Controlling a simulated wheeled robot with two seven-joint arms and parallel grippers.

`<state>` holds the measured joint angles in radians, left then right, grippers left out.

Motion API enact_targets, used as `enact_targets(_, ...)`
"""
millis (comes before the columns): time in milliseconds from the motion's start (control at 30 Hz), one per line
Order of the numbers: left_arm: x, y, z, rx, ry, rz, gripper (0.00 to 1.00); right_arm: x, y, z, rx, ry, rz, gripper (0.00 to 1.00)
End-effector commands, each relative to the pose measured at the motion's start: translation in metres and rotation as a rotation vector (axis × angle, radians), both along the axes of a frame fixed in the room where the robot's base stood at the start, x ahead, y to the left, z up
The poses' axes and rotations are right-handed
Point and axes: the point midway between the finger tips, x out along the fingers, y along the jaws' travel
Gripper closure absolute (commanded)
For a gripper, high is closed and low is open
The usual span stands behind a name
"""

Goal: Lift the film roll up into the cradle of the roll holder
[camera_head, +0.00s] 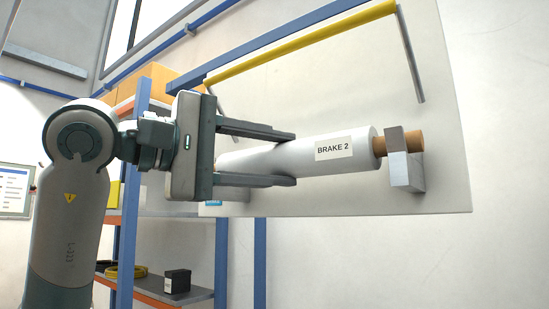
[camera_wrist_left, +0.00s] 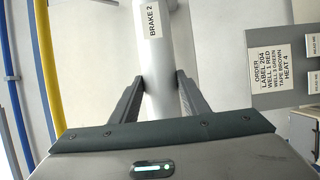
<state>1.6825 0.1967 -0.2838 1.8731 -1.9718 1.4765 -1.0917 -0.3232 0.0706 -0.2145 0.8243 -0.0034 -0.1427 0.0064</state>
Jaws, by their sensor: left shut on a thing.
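The film roll (camera_head: 306,156) is a white cylinder with a "BRAKE 2" label, held nearly level in front of a pale panel. It also shows in the left wrist view (camera_wrist_left: 158,60). My left gripper (camera_head: 295,160) is shut on the roll, one finger above and one below, left of the label. The roll's brown core (camera_head: 416,140) sticks out at the right end and lies at the grey bracket (camera_head: 405,174) of the roll holder, passing behind its upright plate. I cannot tell whether the core rests on it. The roll's left end is mostly hidden by my gripper.
A yellow bar (camera_head: 305,45) with grey end arms runs above the roll. A blue-framed shelf (camera_head: 130,220) with orange boards stands behind my left arm. In the left wrist view, a sign (camera_wrist_left: 270,68) hangs at the right. The room below the roll looks clear.

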Motion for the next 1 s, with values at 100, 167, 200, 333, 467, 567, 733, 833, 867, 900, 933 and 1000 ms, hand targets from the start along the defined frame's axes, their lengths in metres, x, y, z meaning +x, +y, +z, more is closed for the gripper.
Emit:
enact_targets(100,0.0,0.0,0.001,-0.003,-0.002,0.0,0.49,0.003,0.0,0.001,0.001,-0.003,0.0,1.0)
enact_targets(167,0.0,0.0,0.001,-0.003,-0.002,0.0,0.37,0.005,0.0,0.001,0.0,-0.005,0.0,1.0)
enact_targets(200,0.0,0.0,0.001,-0.002,-0.001,0.0,0.37,0.007,0.0,0.001,0.0,-0.006,0.001,1.0)
enact_targets(333,0.0,0.0,0.001,-0.001,-0.001,0.0,0.37,0.011,0.0,0.001,0.0,-0.01,0.0,1.0)
enact_targets(467,0.0,0.0,-0.001,0.002,0.001,0.0,0.37,0.012,0.0,0.001,0.0,-0.011,0.0,1.0)
enact_targets(567,0.0,0.0,-0.001,0.001,0.001,0.0,0.37,0.011,0.0,0.001,0.0,-0.01,0.0,1.0)
enact_targets(733,-0.001,0.002,-0.001,0.0,0.0,0.0,0.37,0.007,0.0,-0.001,0.0,-0.006,0.0,1.0)
enact_targets(833,-0.004,0.007,-0.001,0.001,-0.001,0.001,0.37,0.003,0.001,-0.002,0.002,-0.007,0.0,1.0)
enact_targets(867,-0.005,0.009,-0.001,0.001,-0.001,0.001,0.37,0.003,0.002,-0.003,0.003,-0.009,-0.001,1.0)
enact_targets(900,-0.007,0.012,-0.001,0.0,-0.001,0.003,0.37,0.004,0.003,-0.003,0.006,-0.015,0.0,1.0)
enact_targets(933,-0.008,0.015,-0.001,0.0,-0.002,0.003,0.37,0.006,0.004,-0.002,0.008,-0.021,0.0,1.0)
enact_targets(1000,-0.013,0.022,-0.002,0.001,-0.003,0.002,0.37,0.012,0.007,-0.002,0.014,-0.039,0.001,1.0)
